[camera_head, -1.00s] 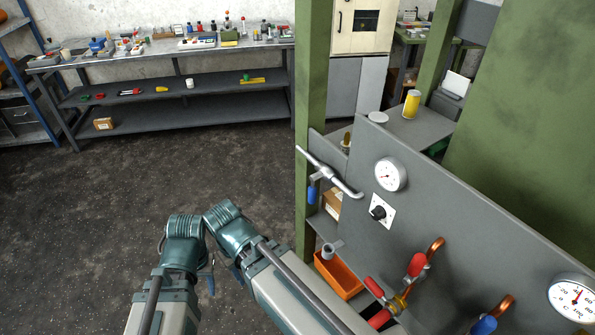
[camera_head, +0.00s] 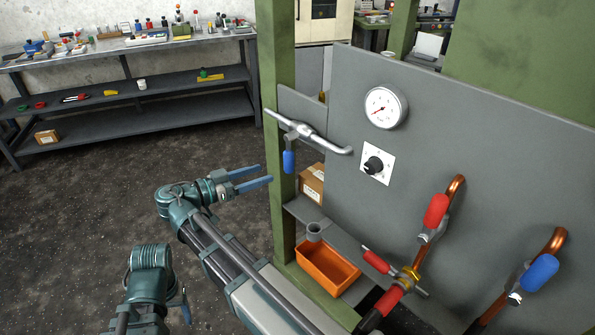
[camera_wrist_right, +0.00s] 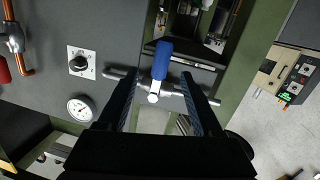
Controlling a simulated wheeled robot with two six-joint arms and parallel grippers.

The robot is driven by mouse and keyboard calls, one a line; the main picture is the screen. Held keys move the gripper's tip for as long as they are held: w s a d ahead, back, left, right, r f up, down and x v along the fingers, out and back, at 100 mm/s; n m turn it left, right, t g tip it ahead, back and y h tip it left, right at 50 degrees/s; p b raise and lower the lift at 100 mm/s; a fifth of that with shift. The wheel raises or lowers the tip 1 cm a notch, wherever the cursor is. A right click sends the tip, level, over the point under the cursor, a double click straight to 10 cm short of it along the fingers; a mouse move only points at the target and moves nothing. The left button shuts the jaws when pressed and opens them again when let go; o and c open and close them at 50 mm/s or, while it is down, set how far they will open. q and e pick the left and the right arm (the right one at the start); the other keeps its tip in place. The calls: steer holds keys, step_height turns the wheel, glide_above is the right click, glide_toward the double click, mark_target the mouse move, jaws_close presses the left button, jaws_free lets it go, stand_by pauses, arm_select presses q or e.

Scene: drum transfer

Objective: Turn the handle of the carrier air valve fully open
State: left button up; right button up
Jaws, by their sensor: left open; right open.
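A valve with a blue handle (camera_head: 289,161) sits on a bare metal pipe (camera_head: 325,142) at the panel's left end; I read no label naming it carrier air. The handle hangs down, crosswise to the pipe. My right gripper (camera_head: 271,173) is open, its blue fingers pointing at the handle from the left, tips just short of it. In the right wrist view the blue handle (camera_wrist_right: 162,60) appears between the open fingers (camera_wrist_right: 160,75), apart from both. My left gripper (camera_head: 185,305) is low at the left, empty and far from the valve; its fingers are partly hidden.
The grey panel (camera_head: 450,130) bears a gauge (camera_head: 386,108), a black knob (camera_head: 374,165), a red-handled valve (camera_head: 436,212) and another blue-handled valve (camera_head: 539,271) on copper pipes. A green post (camera_head: 277,60) stands behind the metal pipe. An orange bin (camera_head: 328,270) sits below.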

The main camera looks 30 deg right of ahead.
mark_target(290, 155)
steer(key=w+d+r+m+h, duration=0.1)
steer(key=d, duration=1.2)
steer(key=shift+r+m, duration=0.3)
steer(key=shift+r, duration=0.1)
steer(key=shift+w+d, duration=0.1)
jaws_close()
stand_by(1.0)
